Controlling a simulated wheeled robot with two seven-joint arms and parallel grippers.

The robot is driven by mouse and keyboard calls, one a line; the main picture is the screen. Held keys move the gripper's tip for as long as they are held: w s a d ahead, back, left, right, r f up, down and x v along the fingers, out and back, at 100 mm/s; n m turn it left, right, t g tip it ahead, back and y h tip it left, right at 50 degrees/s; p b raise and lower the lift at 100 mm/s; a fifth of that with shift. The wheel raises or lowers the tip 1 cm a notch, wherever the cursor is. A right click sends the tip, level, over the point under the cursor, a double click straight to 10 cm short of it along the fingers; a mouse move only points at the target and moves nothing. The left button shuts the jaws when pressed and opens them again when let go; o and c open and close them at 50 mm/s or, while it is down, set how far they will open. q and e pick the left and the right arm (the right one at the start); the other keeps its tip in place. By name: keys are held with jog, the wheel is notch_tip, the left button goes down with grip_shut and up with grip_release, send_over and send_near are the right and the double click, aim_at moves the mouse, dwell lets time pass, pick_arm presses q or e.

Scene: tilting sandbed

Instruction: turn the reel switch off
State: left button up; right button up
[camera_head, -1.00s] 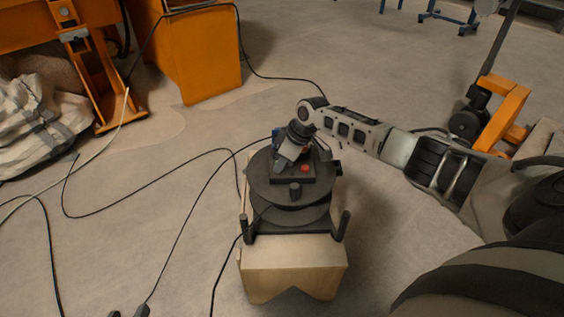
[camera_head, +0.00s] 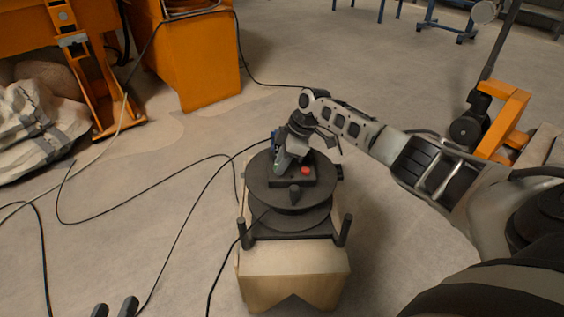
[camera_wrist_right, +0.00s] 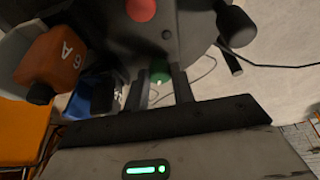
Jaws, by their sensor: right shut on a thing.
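The black cable reel (camera_head: 264,188) sits on a pale wooden block (camera_head: 292,278). A red button (camera_head: 305,171) is on the dark box on its top, and it also shows in the right wrist view (camera_wrist_right: 141,9). My right gripper (camera_head: 281,166) reaches down onto this box, left of the red button. In the right wrist view, a round green knob (camera_wrist_right: 160,71) shows between its close-set fingertips (camera_wrist_right: 160,84), and the gripper appears shut on it. Which way any switch is set cannot be told. Two dark fingertips of my left gripper (camera_head: 114,309) show apart at the bottom edge, seemingly empty.
An orange block marked "6 A" (camera_wrist_right: 58,55) and a blue part (camera_wrist_right: 95,94) sit beside the green knob. Black cables (camera_head: 183,168) run over the floor left of the reel. Orange cabinet (camera_head: 195,62) stands behind.

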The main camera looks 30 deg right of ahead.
jog(key=o, duration=0.9)
jog(key=shift+c, duration=0.2)
pick_arm(q)
jog(key=shift+f, duration=0.15)
pick_arm(e)
jog(key=shift+o, duration=0.6)
jog(key=shift+r, duration=0.1)
jog(key=shift+d+r, duration=0.1)
jog(key=shift+r, duration=0.15)
jog(key=p+v, duration=0.2)
jog(key=v, duration=0.3)
jog(key=shift+r, duration=0.1)
pick_arm(q)
jog(key=f+p, duration=0.1)
jog(key=a+f+g+y+p, duration=0.1)
jog(key=f+g+p, duration=0.1)
jog(key=shift+s+a+f+y, duration=0.15)
jog(key=shift+a+y, duration=0.2)
jog(key=shift+y, duration=0.05)
pick_arm(e)
jog(key=v, duration=1)
